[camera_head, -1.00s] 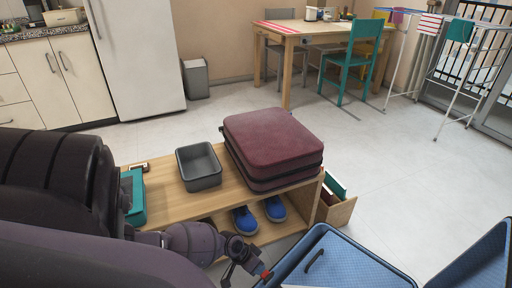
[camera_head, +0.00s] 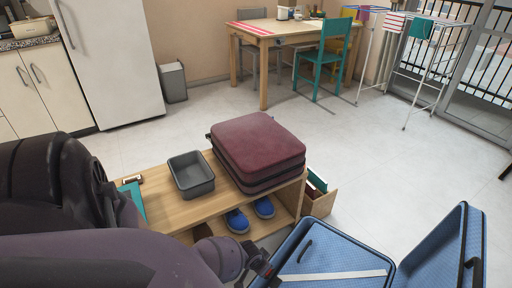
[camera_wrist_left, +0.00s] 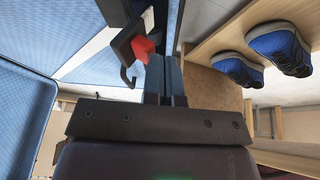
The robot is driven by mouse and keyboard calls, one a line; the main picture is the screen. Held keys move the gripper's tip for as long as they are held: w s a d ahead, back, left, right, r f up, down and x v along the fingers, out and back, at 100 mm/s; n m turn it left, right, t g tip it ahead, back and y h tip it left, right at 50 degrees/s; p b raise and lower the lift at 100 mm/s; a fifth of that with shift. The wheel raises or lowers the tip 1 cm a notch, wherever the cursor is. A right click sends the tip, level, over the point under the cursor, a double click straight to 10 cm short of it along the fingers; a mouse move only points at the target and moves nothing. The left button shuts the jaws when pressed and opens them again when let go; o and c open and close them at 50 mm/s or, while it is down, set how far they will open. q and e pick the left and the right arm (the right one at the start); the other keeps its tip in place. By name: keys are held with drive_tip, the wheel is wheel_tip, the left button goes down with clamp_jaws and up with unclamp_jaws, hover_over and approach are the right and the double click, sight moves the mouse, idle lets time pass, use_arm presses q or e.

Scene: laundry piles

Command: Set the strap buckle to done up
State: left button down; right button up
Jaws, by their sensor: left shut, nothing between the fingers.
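The blue suitcase (camera_head: 360,256) lies open at the lower right of the head view, with a white strap (camera_head: 335,275) across its checked inside. The strap also shows in the left wrist view (camera_wrist_left: 92,48). There, a red piece (camera_wrist_left: 143,46), which looks like part of the strap buckle, sits beside a black hooked part at the suitcase's edge. My left gripper (camera_wrist_left: 163,62) is shut and empty, its fingertips close beside the red piece; I cannot tell if they touch. In the head view my left gripper (camera_head: 264,270) is at the suitcase's left edge. My right gripper is not in view.
A wooden bench (camera_head: 185,212) holds a grey bin (camera_head: 191,175) and a maroon suitcase (camera_head: 258,150), with blue shoes (camera_head: 238,221) beneath. A wooden box (camera_head: 319,202) stands between bench and blue suitcase.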

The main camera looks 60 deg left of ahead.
sight(271, 272)
use_arm(q)
drive_tip(key=shift+w+d+r+p, duration=0.2)
drive_tip(key=shift+d+p, duration=0.1)
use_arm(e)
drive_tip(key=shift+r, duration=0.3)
use_arm(q)
drive_tip(key=shift+d, duration=0.15)
drive_tip(key=shift+w+d+p, duration=0.1)
drive_tip(key=shift+d+p, duration=0.35)
drive_tip(key=shift+w+d+f+y, duration=0.1)
drive_tip(key=shift+d+y, duration=0.3)
drive_tip(key=shift+d, duration=0.05)
drive_tip(key=shift+w+d+f+m+g+y, duration=0.15)
drive_tip(key=shift+d+m+g+y, duration=0.25)
drive_tip(key=shift+y, duration=0.4)
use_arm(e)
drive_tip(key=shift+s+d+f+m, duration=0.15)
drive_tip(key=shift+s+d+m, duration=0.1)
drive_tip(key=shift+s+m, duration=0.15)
